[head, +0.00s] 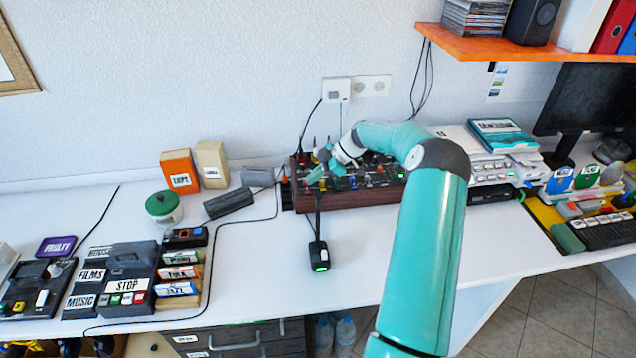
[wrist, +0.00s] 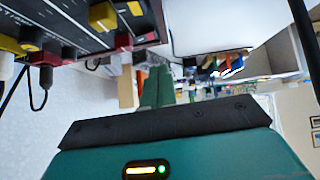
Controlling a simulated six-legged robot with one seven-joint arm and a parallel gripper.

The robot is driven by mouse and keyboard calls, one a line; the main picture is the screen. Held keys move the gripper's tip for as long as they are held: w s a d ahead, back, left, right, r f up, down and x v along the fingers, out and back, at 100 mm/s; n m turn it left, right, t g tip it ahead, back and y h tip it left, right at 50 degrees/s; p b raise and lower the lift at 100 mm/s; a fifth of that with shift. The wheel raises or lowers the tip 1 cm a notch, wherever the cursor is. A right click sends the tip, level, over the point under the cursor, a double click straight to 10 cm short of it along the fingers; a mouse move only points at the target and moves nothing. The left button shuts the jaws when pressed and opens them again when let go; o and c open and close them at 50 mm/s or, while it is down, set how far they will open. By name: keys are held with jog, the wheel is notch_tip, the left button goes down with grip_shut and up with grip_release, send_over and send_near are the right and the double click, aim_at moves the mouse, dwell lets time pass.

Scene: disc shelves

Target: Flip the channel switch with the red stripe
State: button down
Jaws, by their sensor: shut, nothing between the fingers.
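The wooden-sided mixer console (head: 345,198) stands against the wall at the middle of the desk, its dark top full of small knobs and coloured switches. My gripper (head: 322,170) is over its left part, among the small controls. In the wrist view my gripper's teal fingers (wrist: 157,88) are shut with nothing between them. The console panel (wrist: 60,22) fills the upper left of that view, apart from the fingers. It shows yellow caps (wrist: 102,16) and red parts (wrist: 122,40). I cannot make out which switch bears the red stripe.
Cables (head: 303,128) run up from the console to the wall sockets. A black device with a green light (head: 319,256) lies in front. An orange shelf (head: 500,46) overhangs the right.

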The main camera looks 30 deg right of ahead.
jog(key=v, duration=0.9)
jog(key=shift+s+r, duration=0.3)
jog(key=shift+s, duration=0.1)
